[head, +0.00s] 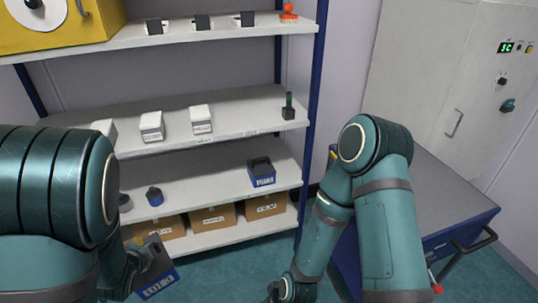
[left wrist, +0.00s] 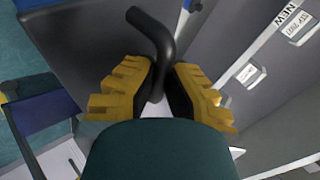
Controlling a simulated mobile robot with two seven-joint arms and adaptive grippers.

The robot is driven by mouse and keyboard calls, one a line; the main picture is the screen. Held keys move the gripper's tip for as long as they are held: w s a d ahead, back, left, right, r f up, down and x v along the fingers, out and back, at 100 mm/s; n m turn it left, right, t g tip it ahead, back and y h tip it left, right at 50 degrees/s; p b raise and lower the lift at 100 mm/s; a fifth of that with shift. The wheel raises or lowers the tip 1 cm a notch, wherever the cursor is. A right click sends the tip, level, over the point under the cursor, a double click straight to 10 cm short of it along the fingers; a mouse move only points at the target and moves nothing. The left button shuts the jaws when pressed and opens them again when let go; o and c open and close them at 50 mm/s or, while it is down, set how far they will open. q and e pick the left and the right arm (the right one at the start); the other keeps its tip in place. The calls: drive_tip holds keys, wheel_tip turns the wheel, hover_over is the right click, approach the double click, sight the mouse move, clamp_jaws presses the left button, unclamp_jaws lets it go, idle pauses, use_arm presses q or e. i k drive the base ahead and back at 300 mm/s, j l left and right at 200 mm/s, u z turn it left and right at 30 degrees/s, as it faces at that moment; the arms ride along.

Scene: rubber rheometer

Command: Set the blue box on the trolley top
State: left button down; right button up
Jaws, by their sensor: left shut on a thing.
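A blue box with a dark grey top and a white label (head: 160,284) hangs low in front of the shelf rack in the head view. My left gripper (head: 138,266) is at the box's top, partly hidden by my arm. In the left wrist view, the yellow fingers of my left gripper (left wrist: 160,92) are shut on the box's black bent handle (left wrist: 155,38). The trolley's grey top (head: 455,190) is at the right, partly behind my right arm, and its visible part is bare. My right gripper (head: 275,292) is at the bottom edge, too small and cut off to read.
A similar blue box (head: 261,175) stands on the lower shelf (head: 225,190). White boxes (head: 201,120), cartons (head: 212,217) and small tools fill other shelves. The rack's blue post (head: 314,90) stands left of the trolley. A grey cabinet (head: 430,70) stands behind the trolley. Floor shows between.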

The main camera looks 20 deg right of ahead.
sight(423, 185)
drive_tip(key=k+z, duration=0.4)
drive_tip(key=z, duration=0.2)
drive_tip(key=i+l+z, duration=0.15)
drive_tip(key=z, duration=2.1)
